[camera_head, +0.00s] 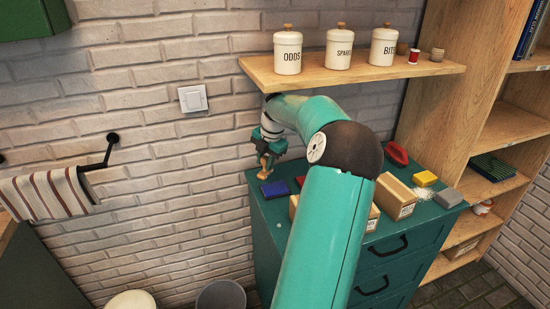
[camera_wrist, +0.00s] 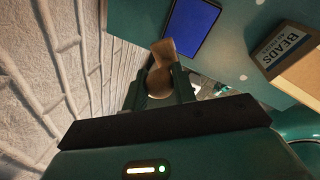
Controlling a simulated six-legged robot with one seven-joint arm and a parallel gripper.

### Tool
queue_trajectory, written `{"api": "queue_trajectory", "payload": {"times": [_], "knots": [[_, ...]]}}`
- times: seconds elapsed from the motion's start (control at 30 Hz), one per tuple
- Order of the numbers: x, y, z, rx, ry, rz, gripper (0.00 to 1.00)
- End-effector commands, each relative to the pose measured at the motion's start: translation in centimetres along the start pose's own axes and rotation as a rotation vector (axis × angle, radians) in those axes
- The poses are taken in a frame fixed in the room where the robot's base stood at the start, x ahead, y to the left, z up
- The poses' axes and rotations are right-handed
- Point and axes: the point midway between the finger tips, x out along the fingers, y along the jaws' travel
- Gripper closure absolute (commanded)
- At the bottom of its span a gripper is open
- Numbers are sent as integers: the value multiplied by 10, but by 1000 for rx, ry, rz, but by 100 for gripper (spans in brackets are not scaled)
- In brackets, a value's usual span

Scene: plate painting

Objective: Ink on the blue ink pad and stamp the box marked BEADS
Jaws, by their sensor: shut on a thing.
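My gripper (camera_head: 268,150) is shut on a wooden stamp (camera_head: 263,174), above the back left corner of the green cabinet. The wrist view shows the stamp (camera_wrist: 161,72) between the two fingers. The blue ink pad (camera_head: 275,189) lies on the cabinet top, a little right of and below the stamp in the head view; it also shows in the wrist view (camera_wrist: 190,27), just beyond the stamp. The stamp appears apart from the pad. The box marked BEADS (camera_wrist: 288,47) is at the right in the wrist view. My arm hides much of the cabinet's middle in the head view.
A red pad (camera_head: 300,181) lies right of the blue one. Cardboard boxes (camera_head: 393,197), a yellow block (camera_head: 424,179) and a red object (camera_head: 397,154) stand farther right. A shelf (camera_head: 350,75) with white canisters hangs above. The brick wall is close behind my gripper.

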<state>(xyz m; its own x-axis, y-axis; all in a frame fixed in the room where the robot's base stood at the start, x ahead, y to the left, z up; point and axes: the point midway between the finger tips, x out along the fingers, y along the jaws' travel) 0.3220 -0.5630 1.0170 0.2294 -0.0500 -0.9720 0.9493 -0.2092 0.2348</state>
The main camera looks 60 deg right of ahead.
Motion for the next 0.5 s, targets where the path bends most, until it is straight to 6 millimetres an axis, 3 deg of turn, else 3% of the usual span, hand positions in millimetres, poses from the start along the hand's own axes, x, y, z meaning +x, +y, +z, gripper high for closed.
{"api": "queue_trajectory", "payload": {"times": [0.1, 0.23, 0.5], "knots": [[-11, -14, 15, -35, 8, 1, 88], [-15, -21, 20, -57, 14, -1, 88], [1, -26, 21, -60, 15, -2, 88]]}}
